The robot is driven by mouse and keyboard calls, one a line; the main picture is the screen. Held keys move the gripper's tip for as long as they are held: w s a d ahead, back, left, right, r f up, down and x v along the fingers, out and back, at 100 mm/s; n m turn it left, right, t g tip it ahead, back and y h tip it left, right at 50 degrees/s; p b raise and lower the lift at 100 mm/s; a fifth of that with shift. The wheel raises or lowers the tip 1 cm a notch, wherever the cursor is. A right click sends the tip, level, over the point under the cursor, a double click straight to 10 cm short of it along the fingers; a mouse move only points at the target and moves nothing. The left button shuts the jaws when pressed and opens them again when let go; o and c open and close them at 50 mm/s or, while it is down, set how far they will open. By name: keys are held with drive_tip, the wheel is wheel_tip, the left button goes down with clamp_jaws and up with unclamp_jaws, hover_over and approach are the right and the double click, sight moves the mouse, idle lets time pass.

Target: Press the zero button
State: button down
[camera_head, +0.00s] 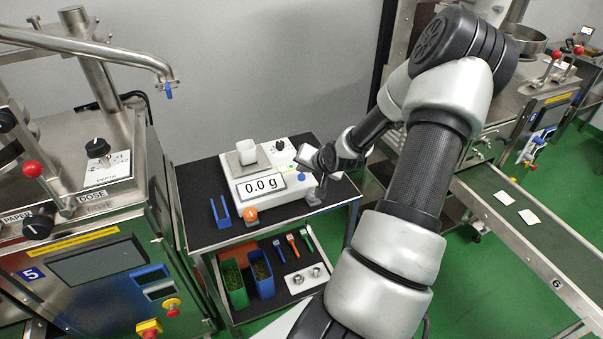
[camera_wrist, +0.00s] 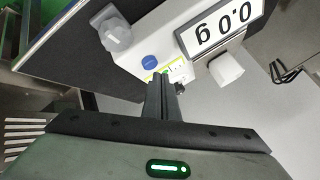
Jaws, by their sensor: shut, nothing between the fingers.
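The white scale (camera_head: 225,179) stands on a black-topped cart, and its display (camera_head: 261,187) reads 0.0 g. A round blue button (camera_head: 301,176) is on the scale, right of the display. The same blue button shows in the wrist view (camera_wrist: 150,62), left of the display (camera_wrist: 222,30). My gripper (camera_wrist: 162,80) is shut and empty. In the wrist view its tips appear just below the blue button, over a small green and yellow label. Whether they touch the scale cannot be told. In the head view my wrist is over the scale's right side, and the fingertips are unclear.
A white cup (camera_head: 247,152) stands on the scale. A grey metal object (camera_head: 316,196) is on the cart's top beside the scale, near my gripper. An orange round item (camera_head: 250,214) and a blue holder (camera_head: 221,212) are at the front. A conveyor (camera_head: 550,243) is at right.

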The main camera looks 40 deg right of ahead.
drive_tip(key=shift+r, duration=0.1)
wheel_tip(320, 180, up, 5)
drive_tip(key=p, duration=0.4)
idle(0.3)
idle(0.7)
